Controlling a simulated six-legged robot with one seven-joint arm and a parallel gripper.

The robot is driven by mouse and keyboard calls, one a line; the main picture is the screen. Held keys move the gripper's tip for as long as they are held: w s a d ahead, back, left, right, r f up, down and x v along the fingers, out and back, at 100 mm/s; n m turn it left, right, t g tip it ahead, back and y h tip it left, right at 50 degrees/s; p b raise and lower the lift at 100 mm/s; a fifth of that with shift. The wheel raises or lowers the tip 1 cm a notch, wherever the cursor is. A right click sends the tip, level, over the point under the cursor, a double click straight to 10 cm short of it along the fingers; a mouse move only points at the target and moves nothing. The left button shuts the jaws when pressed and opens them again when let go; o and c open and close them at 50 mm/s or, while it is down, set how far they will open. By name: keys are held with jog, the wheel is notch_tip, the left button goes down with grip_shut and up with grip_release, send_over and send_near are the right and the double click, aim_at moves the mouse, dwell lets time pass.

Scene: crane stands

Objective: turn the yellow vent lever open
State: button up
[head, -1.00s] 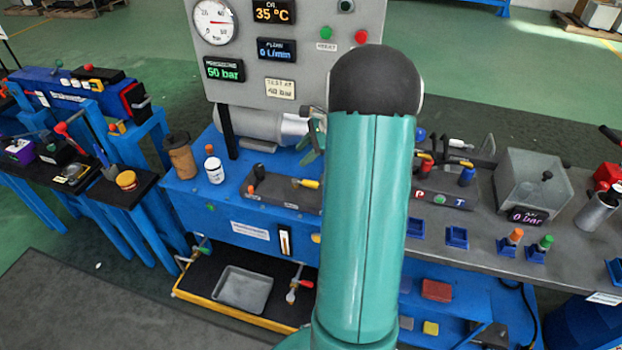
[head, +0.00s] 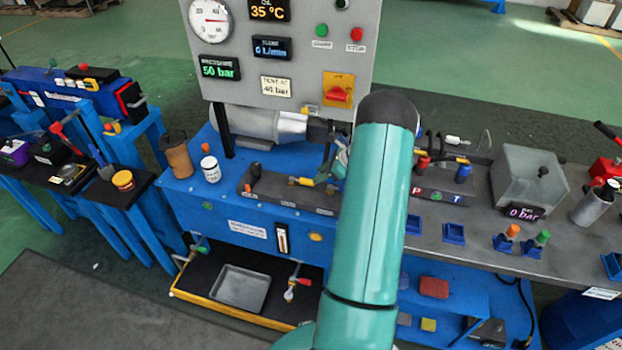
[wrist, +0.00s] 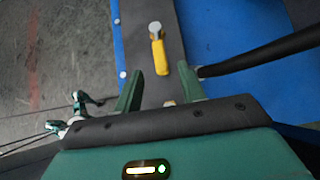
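The yellow vent lever (head: 304,181) sits on a dark block on the blue bench, below the gauge panel. In the wrist view the yellow lever (wrist: 160,58) points down toward me from a round metal pivot. My gripper (wrist: 159,88) is open; its two green fingers stand apart, with nothing between them. The lever lies ahead of the gap, roughly centred, and I see no contact. In the head view my gripper (head: 330,167) is just right of the lever, partly hidden by my teal arm.
The gauge panel (head: 300,60) stands behind the bench. A brown jar (head: 176,155) and white bottle (head: 210,169) stand left. In the wrist view a dark rod (wrist: 260,52) runs close right of the fingers.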

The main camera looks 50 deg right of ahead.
aim_at(308, 180)
jog(key=x, duration=0.5)
jog(key=shift+w+a+f, duration=0.1)
jog(key=shift+w, duration=0.1)
grip_shut()
